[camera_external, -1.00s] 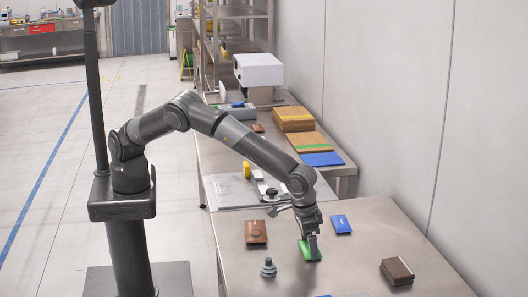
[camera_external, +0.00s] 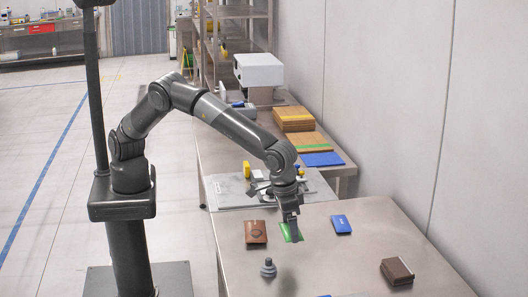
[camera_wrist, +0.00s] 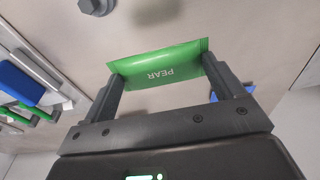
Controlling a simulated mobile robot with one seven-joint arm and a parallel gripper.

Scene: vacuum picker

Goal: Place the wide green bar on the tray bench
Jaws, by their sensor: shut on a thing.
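The wide green bar (camera_external: 284,232) is a flat green packet. In the wrist view the bar (camera_wrist: 160,65) carries the word PEAR and spans the space between the two fingers. My gripper (camera_external: 293,230) is shut on it, with one finger at each end in the wrist view (camera_wrist: 163,72). The bar is held above the front steel bench (camera_external: 345,265). A second bench (camera_external: 215,150) stands behind it, with a grey flat tray or plate (camera_external: 228,190) at its near end. The pictures do not show which one is the tray bench.
On the front bench lie a brown packet (camera_external: 256,232), a blue packet (camera_external: 341,224), a dark brown block (camera_external: 397,271) and a grey knobbed piece (camera_external: 268,267). The back bench holds brown stacks (camera_external: 294,118), a blue sheet (camera_external: 322,159) and a white machine (camera_external: 258,70). A wall runs along the right.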

